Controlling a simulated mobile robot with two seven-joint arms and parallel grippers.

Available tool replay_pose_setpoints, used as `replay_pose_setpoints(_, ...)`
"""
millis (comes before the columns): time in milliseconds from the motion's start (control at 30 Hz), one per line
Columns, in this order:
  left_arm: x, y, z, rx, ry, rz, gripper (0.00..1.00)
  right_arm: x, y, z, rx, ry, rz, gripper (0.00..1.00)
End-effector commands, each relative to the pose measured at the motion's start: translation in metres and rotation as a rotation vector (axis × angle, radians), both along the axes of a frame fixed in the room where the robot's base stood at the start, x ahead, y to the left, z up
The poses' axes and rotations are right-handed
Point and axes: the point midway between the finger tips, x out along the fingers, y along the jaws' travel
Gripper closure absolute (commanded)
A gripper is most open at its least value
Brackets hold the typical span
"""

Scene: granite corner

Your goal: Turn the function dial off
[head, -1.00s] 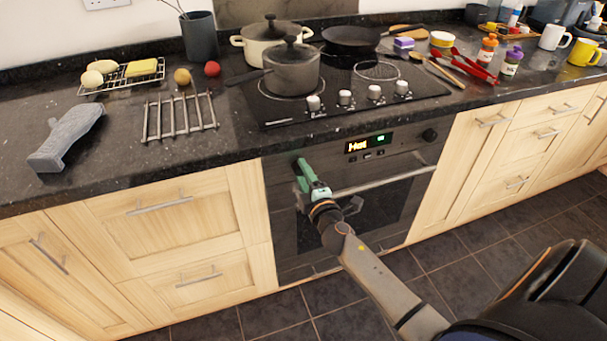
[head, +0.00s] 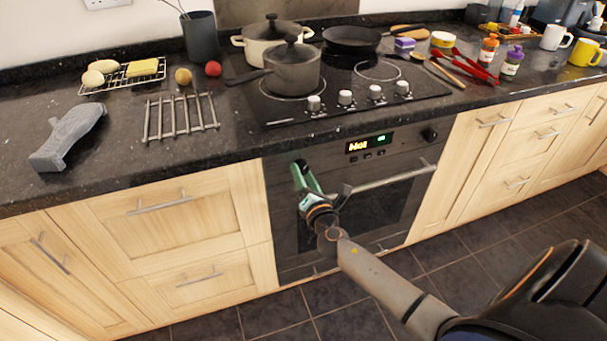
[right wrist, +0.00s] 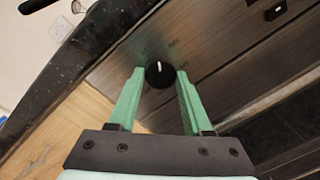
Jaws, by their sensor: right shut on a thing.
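The function dial (right wrist: 160,76) is a black round knob with a white mark, seen in the right wrist view on the dark oven front (right wrist: 215,70). Its mark points toward the top of that picture. My right gripper (right wrist: 160,73) has its green fingers on both sides of the dial, shut on it. In the head view the right gripper (head: 300,172) is at the left end of the oven's control panel and hides the dial. My left gripper is not in view.
A second oven knob (head: 429,135) is at the right end of the panel. The oven door handle (head: 390,180) runs just below and right of my gripper. The worktop edge overhangs the panel. Pots (head: 290,75) stand on the hob above. The floor in front is clear.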

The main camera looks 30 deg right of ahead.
Motion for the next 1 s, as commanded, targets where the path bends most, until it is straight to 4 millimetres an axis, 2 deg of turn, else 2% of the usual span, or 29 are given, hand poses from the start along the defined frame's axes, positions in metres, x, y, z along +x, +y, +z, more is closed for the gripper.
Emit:
replay_pose_setpoints(500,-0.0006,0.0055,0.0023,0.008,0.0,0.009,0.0,-0.0003,-0.0003,-0.0015,-0.412,0.101,0.0,1.0)
replay_pose_setpoints(1000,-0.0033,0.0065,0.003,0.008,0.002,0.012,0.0,-0.0006,-0.0002,-0.0024,-0.556,0.135,0.0,1.0)
